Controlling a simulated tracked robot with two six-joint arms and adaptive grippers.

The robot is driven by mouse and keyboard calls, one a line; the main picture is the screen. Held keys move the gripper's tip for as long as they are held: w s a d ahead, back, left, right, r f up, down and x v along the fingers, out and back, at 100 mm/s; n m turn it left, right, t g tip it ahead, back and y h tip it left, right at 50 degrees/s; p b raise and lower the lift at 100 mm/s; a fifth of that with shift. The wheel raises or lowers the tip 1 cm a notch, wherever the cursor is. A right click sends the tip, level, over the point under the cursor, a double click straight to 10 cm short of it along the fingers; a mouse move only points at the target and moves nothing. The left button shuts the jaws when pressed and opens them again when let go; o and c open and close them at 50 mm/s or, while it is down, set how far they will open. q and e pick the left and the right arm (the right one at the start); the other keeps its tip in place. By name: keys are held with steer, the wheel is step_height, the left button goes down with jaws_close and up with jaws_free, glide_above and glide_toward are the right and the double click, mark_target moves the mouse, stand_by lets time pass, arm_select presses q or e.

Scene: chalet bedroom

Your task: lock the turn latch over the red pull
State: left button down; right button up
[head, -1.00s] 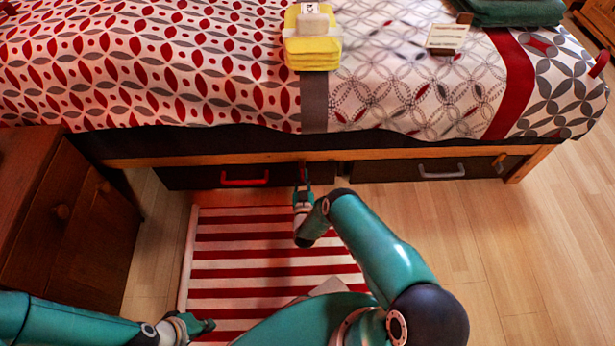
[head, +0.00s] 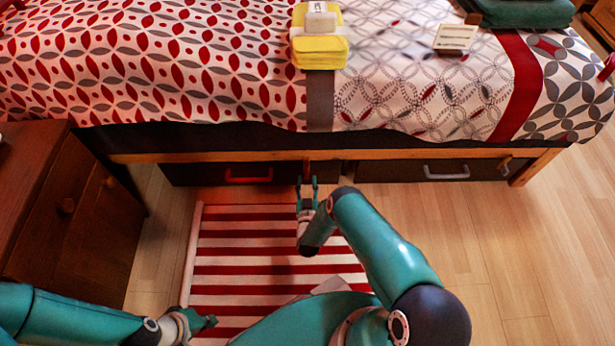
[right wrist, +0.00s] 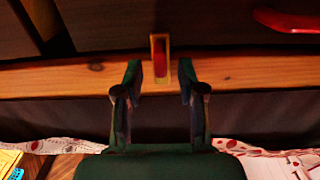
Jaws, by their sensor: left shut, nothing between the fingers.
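The red pull (head: 249,175) is on the dark left under-bed drawer (head: 200,174), and it also shows at the top right of the right wrist view (right wrist: 288,20). The turn latch (right wrist: 159,60), a narrow red piece in a light wood-coloured surround, is upright on the wooden bed rail; it looks small in the head view (head: 307,167). My right gripper (head: 307,182) is open and empty, just in front of the latch. In the right wrist view its fingertips (right wrist: 160,74) lie either side of the latch, apparently without touching. My left gripper (head: 210,322) is shut and empty, low over the rug.
The right drawer has a grey pull (head: 446,173) and another small latch (head: 504,166) near the bed leg. A wooden cabinet (head: 75,215) stands at the left. A striped rug (head: 240,254) covers the floor below my arms. Yellow folded cloths (head: 320,52) lie on the bed.

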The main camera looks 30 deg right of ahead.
steer(key=v, duration=0.4)
steer(key=shift+s+a, duration=0.1)
stand_by(0.3)
